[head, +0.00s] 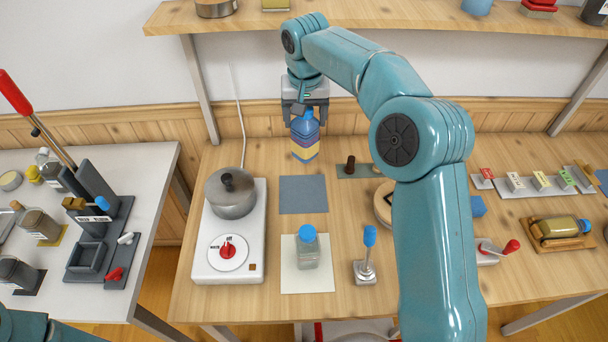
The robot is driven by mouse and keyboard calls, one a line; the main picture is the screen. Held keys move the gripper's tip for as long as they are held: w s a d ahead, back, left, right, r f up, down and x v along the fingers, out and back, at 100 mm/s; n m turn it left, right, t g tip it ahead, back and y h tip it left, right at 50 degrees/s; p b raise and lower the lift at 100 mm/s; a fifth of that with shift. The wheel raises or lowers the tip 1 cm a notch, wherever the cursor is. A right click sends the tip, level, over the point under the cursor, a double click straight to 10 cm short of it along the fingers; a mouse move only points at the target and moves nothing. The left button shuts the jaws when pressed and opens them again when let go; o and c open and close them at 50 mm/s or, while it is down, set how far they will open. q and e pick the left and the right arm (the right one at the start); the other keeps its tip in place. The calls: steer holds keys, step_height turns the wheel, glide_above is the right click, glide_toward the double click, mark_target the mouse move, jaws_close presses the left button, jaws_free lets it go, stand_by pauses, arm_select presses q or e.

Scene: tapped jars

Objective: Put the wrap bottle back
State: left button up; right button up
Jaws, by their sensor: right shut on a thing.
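My right gripper (305,108) is shut on the wrap bottle (305,142), a blue bottle with yellow and purple bands. It holds the bottle by the top, close to upright, near the back of the wooden table. A blue-grey square mat (303,194) lies bare in front of the bottle in the picture. Whether the bottle's base touches the table is hard to tell. My left gripper is out of view; only a piece of my left arm shows at the bottom left.
A hotplate (206,265) with a lidded pot (231,194) stands left of the mat. A clear blue-capped jar (307,248) stands on a pale mat (300,285) in front. A blue-topped lever (368,250) is to its right. A shelf (400,22) hangs above the table.

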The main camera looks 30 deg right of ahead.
step_height(320, 180, down, 16)
steer(key=p, duration=0.1)
steer(key=shift+f, duration=0.1)
steer(key=o, duration=1.7)
steer(key=shift+f, duration=0.1)
